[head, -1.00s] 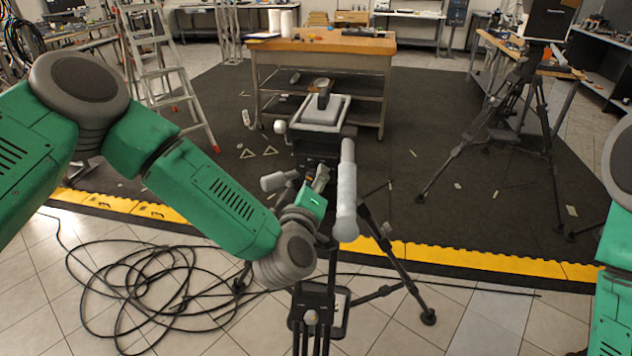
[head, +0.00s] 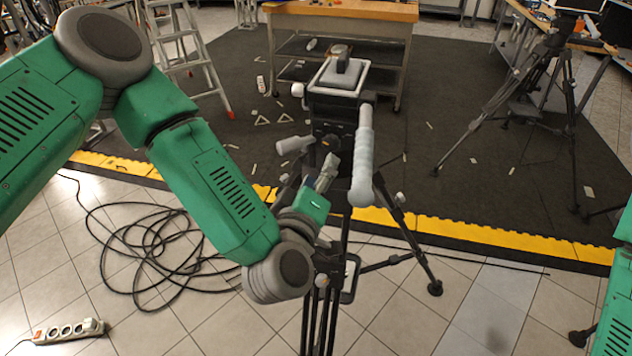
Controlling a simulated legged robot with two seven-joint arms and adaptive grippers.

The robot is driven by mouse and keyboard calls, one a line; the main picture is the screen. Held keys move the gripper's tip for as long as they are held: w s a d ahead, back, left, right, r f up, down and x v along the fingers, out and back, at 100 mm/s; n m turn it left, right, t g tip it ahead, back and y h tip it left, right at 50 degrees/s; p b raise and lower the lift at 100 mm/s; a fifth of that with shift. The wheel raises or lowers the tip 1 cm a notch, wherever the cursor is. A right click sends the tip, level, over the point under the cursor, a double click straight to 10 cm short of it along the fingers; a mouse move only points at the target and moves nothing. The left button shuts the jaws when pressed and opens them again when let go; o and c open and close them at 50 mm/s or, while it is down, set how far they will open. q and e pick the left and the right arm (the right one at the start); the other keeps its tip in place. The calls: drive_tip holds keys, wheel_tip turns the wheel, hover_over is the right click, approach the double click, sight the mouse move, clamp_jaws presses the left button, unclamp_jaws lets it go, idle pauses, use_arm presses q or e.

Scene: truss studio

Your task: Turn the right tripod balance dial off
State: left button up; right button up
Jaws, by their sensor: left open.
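The tripod (head: 337,110) stands upright in the middle, with a white-rimmed plate on top and a pale grey handle (head: 363,150) on its right side. A dark round dial (head: 331,141) with an orange mark faces me on the tripod head; its exact setting is too small to read. My left gripper (head: 328,168) is open and empty, with its fingertips just below the dial, seemingly apart from it. My left arm's wrist hides part of the tripod's column. My right arm shows only at the right edge, and its gripper is out of view.
A wooden-topped workbench (head: 340,10) stands behind the tripod and a stepladder (head: 185,60) at the back left. Another tripod (head: 565,80) stands at the right. A coiled black cable (head: 150,240) and a power strip (head: 68,331) lie on the tiles.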

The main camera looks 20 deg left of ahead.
use_arm(q)
drive_tip(key=shift+s, duration=1.5)
drive_tip(key=shift+f, duration=0.1)
drive_tip(key=s+a+f+m+g+h+b, duration=0.15)
drive_tip(key=s+f+m+g+b, duration=0.35)
drive_tip(key=f, duration=0.8)
drive_tip(key=s+f+m+g+h+b, duration=0.3)
drive_tip(key=s+f, duration=0.4)
drive_tip(key=f, duration=0.7)
drive_tip(key=s+a+f+m+g+y+b, duration=0.3)
drive_tip(key=s+a+f+g+y+b, duration=0.2)
drive_tip(key=s+a+f+g, duration=0.4)
drive_tip(key=s+a+f, duration=0.2)
drive_tip(key=s+a, duration=0.3)
drive_tip(key=s, duration=0.1)
drive_tip(key=shift+s+a+f+b, duration=0.15)
drive_tip(key=shift+s+f+b, duration=0.15)
drive_tip(key=shift+b, duration=0.1)
